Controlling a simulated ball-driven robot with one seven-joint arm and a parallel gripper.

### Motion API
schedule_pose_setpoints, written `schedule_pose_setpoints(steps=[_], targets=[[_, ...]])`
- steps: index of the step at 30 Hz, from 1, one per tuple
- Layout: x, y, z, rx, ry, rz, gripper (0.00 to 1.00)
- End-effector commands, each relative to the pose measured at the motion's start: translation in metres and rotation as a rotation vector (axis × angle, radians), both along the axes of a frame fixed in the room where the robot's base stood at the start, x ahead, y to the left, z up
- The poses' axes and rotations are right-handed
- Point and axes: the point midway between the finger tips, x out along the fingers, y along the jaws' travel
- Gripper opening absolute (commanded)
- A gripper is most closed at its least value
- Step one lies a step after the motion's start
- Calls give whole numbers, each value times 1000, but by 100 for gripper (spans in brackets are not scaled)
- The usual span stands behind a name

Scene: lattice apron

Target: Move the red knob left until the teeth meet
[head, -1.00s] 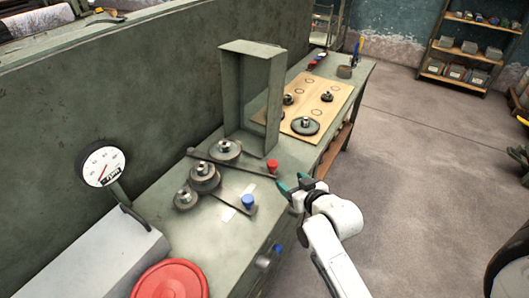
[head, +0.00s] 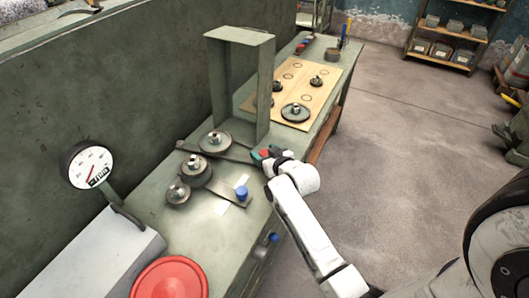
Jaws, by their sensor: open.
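The red knob (head: 264,154) shows as a small patch of red between the teal-tipped fingers of my gripper (head: 266,155), at the bench's right edge. The fingers are open around or just above it; I cannot tell whether they touch it. The knob sits at the right end of a dark flat bar (head: 238,154). That bar carries a toothed gear (head: 214,141) near its left part. Below stand a larger stepped gear (head: 195,171) and a smaller gear (head: 177,193). The teeth are too small to tell whether the gears mesh.
A blue knob (head: 242,193) stands on a second bar nearer the front. A grey metal frame (head: 265,90) rises behind the gears. A wooden board (head: 318,88) with gears lies beyond. A dial gauge (head: 88,165) and a red round lid (head: 170,279) are at the left front.

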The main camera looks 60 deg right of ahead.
Motion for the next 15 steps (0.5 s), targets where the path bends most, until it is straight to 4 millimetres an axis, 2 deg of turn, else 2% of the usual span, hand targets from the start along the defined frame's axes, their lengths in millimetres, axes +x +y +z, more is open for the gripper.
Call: schedule_pose_setpoints(steps=[10, 15], targets=[[4, -2, -2, -1, -1, 0, 65], [4, -2, -2, 0, 0, 0, 51]])
